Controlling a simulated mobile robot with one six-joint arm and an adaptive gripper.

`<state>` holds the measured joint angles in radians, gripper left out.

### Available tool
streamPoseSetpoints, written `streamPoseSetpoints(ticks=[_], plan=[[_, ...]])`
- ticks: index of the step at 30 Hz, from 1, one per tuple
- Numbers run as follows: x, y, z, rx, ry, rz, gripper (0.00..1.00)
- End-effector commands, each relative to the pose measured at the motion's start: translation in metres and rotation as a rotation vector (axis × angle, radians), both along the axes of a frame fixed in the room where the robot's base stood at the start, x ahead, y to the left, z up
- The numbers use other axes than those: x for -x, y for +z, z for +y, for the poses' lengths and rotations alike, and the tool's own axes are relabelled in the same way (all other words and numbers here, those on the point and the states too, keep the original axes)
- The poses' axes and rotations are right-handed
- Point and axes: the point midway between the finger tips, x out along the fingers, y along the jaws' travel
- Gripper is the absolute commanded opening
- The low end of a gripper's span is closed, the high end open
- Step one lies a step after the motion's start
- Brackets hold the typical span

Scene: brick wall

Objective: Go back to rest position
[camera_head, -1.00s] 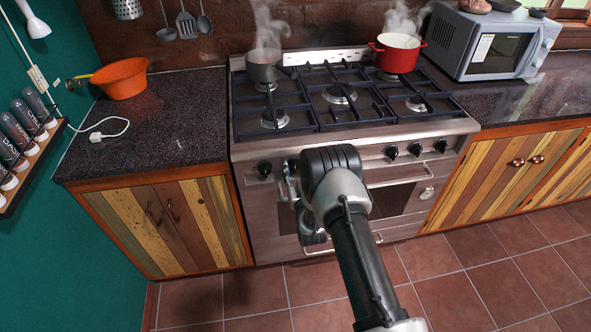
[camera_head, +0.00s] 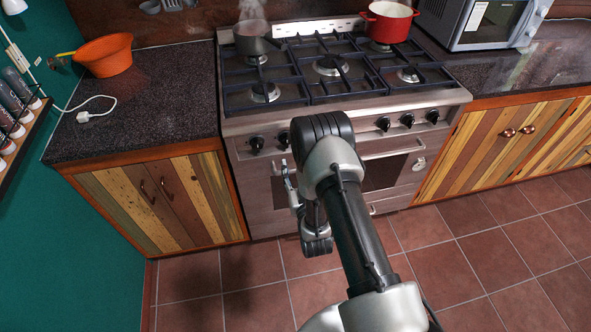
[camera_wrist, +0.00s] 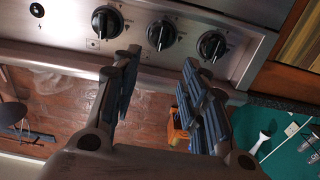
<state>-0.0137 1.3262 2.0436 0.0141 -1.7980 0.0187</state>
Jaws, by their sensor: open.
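My gripper (camera_wrist: 158,90) is open in the wrist view, its two fingers apart with nothing between them. Beyond the fingers are the black knobs of the stove's front panel (camera_wrist: 136,32). In the head view my gripper (camera_head: 290,185) hangs in front of the stove (camera_head: 268,190), near the oven door and left of my forearm. It looks clear of the stove front. My own arm hides the middle of the front panel and part of the oven door.
A dark steaming pot (camera_head: 250,42) and a red pot (camera_head: 388,22) stand on the back burners. A wooden-front cabinet (camera_head: 160,200) is at left, with an orange bowl (camera_head: 105,57) on its counter. A grey microwave (camera_head: 470,22) sits at right. The tiled floor (camera_head: 480,262) is clear.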

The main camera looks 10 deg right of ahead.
Motion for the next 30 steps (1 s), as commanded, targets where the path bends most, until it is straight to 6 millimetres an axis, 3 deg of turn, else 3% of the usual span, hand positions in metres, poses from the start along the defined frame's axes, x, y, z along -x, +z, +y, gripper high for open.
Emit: streamPoseSetpoints(ticks=[20,23,27,30], plan=[[-0.002,0.006,0.000,0.000,0.000,0.009,0.40],[-0.016,0.025,0.000,-0.001,0.000,0.043,0.40],[-0.039,0.067,0.000,-0.001,-0.001,0.143,0.40],[-0.046,0.100,-0.001,-0.001,0.000,0.229,0.40]])
